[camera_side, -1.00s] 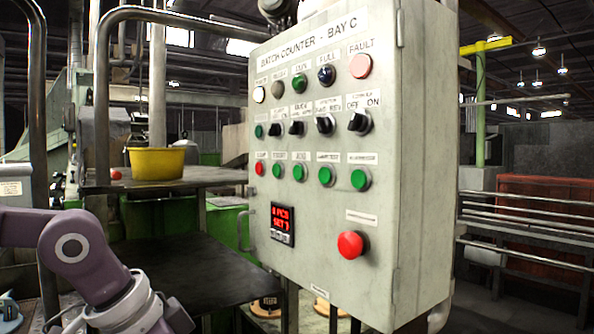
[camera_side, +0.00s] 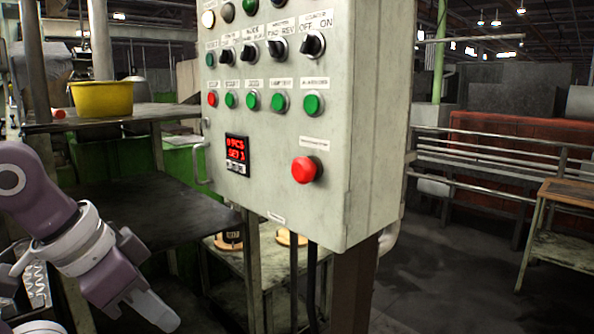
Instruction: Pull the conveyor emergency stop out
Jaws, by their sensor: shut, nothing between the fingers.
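A large red mushroom button (camera_side: 305,170) sticks out from the lower right of the front of a pale grey control box (camera_side: 290,205). The small label above it is too blurred to read. My gripper (camera_side: 165,318) is at the lower left, pointing down and to the right. Its fingers are shut and empty. It is well below and left of the red button and touches nothing that I can see.
The box carries black selector knobs (camera_side: 312,44), green buttons (camera_side: 313,105), a small red button (camera_side: 212,99) and a red digital display (camera_side: 237,149). A yellow bowl (camera_side: 103,98) stands on a shelf behind. A dark table (camera_side: 150,215) lies behind my arm.

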